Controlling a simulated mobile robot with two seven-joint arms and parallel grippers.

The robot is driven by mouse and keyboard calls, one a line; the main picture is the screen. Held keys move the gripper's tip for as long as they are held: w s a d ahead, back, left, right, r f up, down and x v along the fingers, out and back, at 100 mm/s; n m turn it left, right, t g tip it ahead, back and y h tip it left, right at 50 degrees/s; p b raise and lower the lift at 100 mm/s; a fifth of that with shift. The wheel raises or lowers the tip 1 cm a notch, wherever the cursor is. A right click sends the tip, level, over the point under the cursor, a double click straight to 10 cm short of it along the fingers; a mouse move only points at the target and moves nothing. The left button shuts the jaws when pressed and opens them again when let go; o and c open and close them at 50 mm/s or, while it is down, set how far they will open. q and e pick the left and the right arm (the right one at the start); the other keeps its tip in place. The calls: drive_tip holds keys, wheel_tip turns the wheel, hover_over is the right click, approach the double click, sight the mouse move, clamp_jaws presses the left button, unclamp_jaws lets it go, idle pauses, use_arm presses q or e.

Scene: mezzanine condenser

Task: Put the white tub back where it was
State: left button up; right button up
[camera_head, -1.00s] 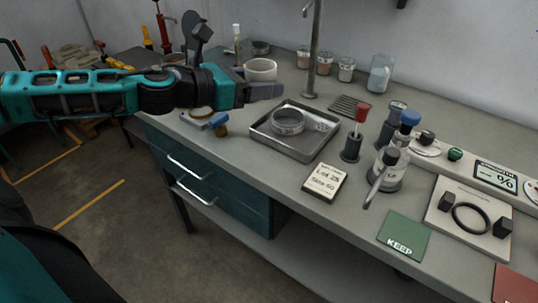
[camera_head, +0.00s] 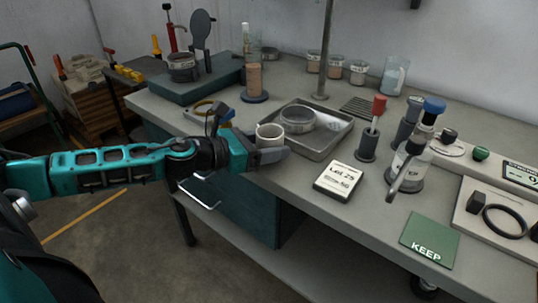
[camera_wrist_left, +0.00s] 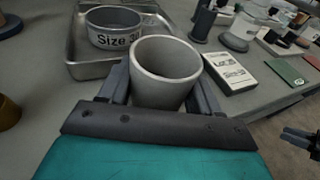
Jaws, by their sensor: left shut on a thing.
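The white tub (camera_head: 270,131) is a small, empty, pale cup, upright in my left gripper (camera_head: 268,157). In the left wrist view the tub (camera_wrist_left: 165,72) sits between the two fingers, which are shut on its sides. It is at the bench's front edge, just in front of the metal tray's near left corner; I cannot tell whether its base touches the bench. A dark shape at the right edge of the left wrist view looks like my right gripper (camera_wrist_left: 300,140); its jaws are unclear.
The metal tray (camera_head: 322,152) holds a sieve ring marked Size 30 (camera_head: 298,118). A Lot 25 card (camera_head: 338,181), a red-topped tool in a holder (camera_head: 372,130) and a wash bottle (camera_head: 407,165) stand to the right.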

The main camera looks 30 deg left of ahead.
use_arm(q)
wheel_tip(320, 180, down, 2)
drive_tip(key=shift+f, duration=0.15)
drive_tip(key=shift+f+b, duration=0.2)
drive_tip(key=shift+b, duration=0.1)
drive_tip(key=o, duration=1.1)
drive_tip(key=shift+r, duration=0.1)
